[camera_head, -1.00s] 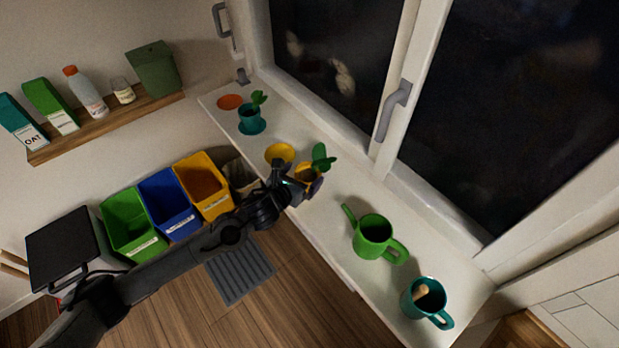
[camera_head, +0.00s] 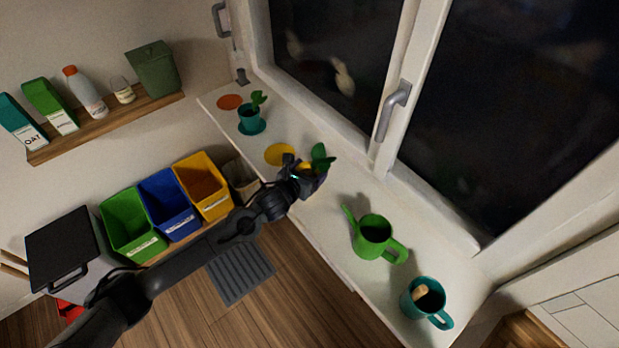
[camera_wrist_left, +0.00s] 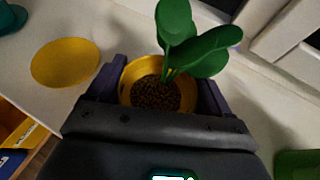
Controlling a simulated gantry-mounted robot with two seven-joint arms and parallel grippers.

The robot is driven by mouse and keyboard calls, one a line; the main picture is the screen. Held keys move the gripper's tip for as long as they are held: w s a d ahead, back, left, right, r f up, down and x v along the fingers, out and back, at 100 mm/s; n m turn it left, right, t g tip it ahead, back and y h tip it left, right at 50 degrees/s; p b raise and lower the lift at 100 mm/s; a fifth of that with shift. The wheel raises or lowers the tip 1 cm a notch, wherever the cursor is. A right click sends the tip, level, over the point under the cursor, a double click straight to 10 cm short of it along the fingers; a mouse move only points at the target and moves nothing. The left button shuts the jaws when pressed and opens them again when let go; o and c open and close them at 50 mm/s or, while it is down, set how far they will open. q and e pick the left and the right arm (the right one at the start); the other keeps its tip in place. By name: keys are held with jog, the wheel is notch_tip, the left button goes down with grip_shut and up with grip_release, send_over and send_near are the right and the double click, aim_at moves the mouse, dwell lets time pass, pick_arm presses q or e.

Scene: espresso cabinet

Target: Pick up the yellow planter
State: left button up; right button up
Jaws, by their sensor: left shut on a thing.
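The yellow planter (camera_wrist_left: 130,80) holds dark soil and a green leafy plant (camera_wrist_left: 190,48). In the head view the plant (camera_head: 321,158) rises above my left gripper (camera_head: 308,176), which covers most of the planter. In the left wrist view my left gripper (camera_wrist_left: 158,92) has a finger on each side of the planter and is shut on it. The planter looks upright over the white sill. I cannot tell whether its base touches the sill. My right gripper is not in view.
A flat yellow disc (camera_head: 279,154) lies on the sill (camera_head: 330,215) beside the planter. A teal planter (camera_head: 249,115) stands farther back. A green watering can (camera_head: 373,236) and a teal mug (camera_head: 424,297) stand nearer. The window (camera_head: 400,100) borders the sill behind.

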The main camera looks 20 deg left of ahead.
pick_arm(q)
jog(key=shift+r, duration=0.1)
jog(key=shift+c, duration=0.8)
jog(key=shift+r, duration=0.1)
